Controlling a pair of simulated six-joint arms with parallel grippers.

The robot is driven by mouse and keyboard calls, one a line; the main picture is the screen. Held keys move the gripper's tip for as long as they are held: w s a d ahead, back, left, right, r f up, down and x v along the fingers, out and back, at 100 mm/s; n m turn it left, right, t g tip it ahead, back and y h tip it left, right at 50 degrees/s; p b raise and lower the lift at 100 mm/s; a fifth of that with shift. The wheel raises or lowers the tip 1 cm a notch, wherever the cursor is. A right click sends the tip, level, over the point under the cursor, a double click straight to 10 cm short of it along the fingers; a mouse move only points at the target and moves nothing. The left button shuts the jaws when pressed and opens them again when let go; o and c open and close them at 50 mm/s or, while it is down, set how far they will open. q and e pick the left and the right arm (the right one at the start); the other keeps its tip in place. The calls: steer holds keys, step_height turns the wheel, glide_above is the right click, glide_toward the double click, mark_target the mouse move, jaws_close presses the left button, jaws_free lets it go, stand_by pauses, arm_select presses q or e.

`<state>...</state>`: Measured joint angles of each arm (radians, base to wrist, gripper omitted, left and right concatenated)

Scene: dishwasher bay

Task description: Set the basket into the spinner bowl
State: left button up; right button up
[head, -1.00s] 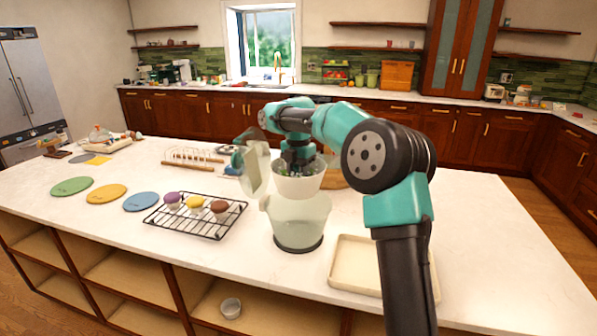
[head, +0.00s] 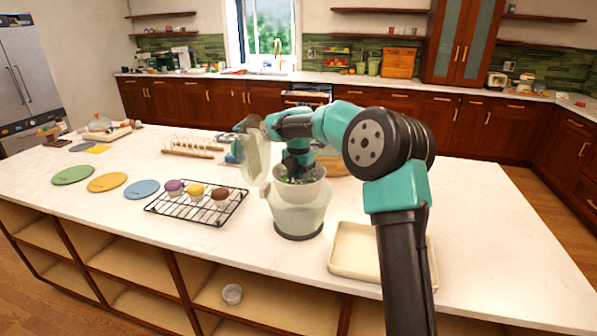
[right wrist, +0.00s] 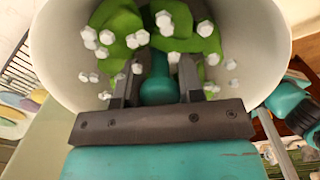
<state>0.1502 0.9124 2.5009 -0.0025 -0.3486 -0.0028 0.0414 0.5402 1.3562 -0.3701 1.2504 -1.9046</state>
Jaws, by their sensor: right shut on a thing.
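The white basket (head: 309,190) holds green leaves and white cubes and sits partly down inside the mouth of the pale green spinner bowl (head: 298,218). Its upper part stands above the bowl's rim. My right gripper (head: 297,172) reaches down into the basket. In the right wrist view the basket wall (right wrist: 262,50) surrounds the gripper's dark fingers (right wrist: 158,82), which are shut on a teal post in the basket's middle. A pale lid-like panel (head: 256,158) stands upright at the bowl's left. A teal arm part shows behind it; my left gripper's fingers are hidden.
A black wire rack (head: 180,213) with several muffins lies left of the bowl. An empty cream tray (head: 343,270) lies front right. A wooden-ended dish rack (head: 190,153) stands behind, to the left. The counter at right is clear.

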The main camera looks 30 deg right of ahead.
steer(key=shift+f, duration=4)
steer(key=shift+f, duration=1.25)
stand_by(0.6)
steer(key=o, duration=1.1)
steer(key=shift+c, duration=0.2)
steer(key=shift+o, duration=0.5)
steer(key=o, duration=0.4)
steer(key=shift+r, duration=2.95)
